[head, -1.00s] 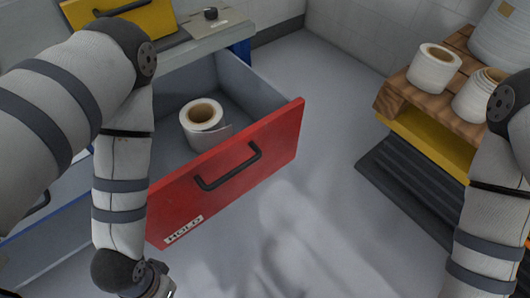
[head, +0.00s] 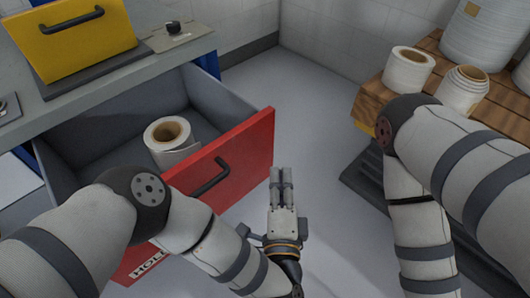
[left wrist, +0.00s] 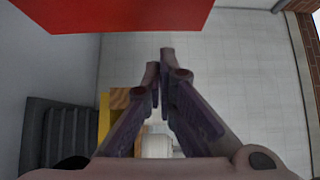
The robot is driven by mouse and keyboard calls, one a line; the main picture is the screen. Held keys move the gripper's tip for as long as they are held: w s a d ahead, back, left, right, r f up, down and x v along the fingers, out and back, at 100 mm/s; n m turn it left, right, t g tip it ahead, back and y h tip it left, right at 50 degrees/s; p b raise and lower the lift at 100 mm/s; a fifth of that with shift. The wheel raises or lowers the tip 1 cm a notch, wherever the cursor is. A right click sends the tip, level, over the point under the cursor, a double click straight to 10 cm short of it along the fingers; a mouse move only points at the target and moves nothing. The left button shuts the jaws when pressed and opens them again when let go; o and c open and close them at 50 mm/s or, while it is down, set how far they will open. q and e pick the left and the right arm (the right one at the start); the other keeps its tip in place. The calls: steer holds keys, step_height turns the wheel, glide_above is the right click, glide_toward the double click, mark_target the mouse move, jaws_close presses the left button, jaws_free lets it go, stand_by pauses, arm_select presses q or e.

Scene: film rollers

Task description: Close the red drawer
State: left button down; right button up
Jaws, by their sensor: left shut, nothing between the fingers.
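The red drawer (head: 235,155) stands pulled out from the grey cabinet, its red front facing me with a black handle (head: 210,177) and a partly covered label near its lower left. My left arm hides part of the drawer front. My right gripper is out of view.
A yellow bin (head: 75,40) and a small black-knobbed plate (head: 175,30) are on the cabinet top. A wooden pallet (head: 375,95) with several white rolls is at the right, above a dark ribbed mat (head: 365,185). The grey floor between is clear.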

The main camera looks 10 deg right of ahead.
arm_select(q)
steer(key=w, duration=0.2)
steer(key=w+a, duration=0.1)
steer(key=w, duration=0.4)
steer(key=shift+w+a+r, duration=0.1)
steer(key=shift+w+a, duration=0.15)
steer(key=shift+w, duration=0.05)
steer(key=shift+a, duration=0.1)
